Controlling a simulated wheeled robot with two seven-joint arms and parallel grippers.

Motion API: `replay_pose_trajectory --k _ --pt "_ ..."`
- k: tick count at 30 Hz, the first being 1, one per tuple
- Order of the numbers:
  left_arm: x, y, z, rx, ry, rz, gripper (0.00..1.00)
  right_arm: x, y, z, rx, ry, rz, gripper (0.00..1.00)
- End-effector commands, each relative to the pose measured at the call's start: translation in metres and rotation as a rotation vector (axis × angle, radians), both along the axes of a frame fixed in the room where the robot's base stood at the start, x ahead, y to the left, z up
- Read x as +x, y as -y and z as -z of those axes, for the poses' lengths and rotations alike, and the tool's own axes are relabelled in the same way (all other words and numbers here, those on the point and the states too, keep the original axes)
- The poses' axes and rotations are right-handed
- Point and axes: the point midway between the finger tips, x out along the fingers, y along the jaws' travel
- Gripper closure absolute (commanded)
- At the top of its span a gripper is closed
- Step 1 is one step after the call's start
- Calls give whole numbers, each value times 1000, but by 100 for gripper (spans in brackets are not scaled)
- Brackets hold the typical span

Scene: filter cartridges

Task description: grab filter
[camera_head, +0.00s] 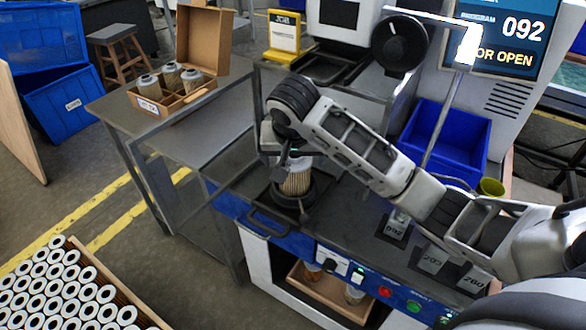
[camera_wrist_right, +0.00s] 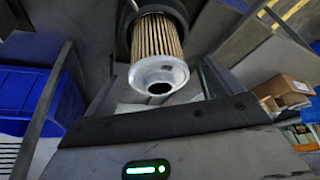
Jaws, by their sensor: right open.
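A pleated tan filter cartridge (camera_head: 296,182) with a light end cap sits upright in a dark round holder (camera_head: 307,204) on the machine's front bench. My right gripper (camera_head: 285,160) is over it, its jaws open, partly hiding the cartridge's top. In the right wrist view the cartridge (camera_wrist_right: 158,45) is ahead of the open jaws, with its pale cap and central hole facing the camera. I cannot tell whether a finger touches it. My left gripper is not in view.
An open cardboard box (camera_head: 205,88) with several filters stands on the grey side table (camera_head: 185,140). A crate of many white-capped filters (camera_head: 148,318) is at the lower left. A blue bin (camera_head: 455,140) and a lit screen are on the right. Labelled blocks (camera_head: 433,260) lie on the bench.

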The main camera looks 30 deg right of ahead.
Motion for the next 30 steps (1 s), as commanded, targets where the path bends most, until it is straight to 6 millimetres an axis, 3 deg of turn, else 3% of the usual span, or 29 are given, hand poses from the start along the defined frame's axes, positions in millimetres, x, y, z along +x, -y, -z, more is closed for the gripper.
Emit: replay_pose_trajectory --k 7,16,22,30 --pt "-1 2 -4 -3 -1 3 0 11 10 33 -1 -3 0 8" --pt "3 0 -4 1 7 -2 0 13 10 38 0 0 -1 8" --pt "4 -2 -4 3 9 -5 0 13 10 38 0 0 -1 58" --pt "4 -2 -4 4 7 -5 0 13 10 37 0 1 0 58"
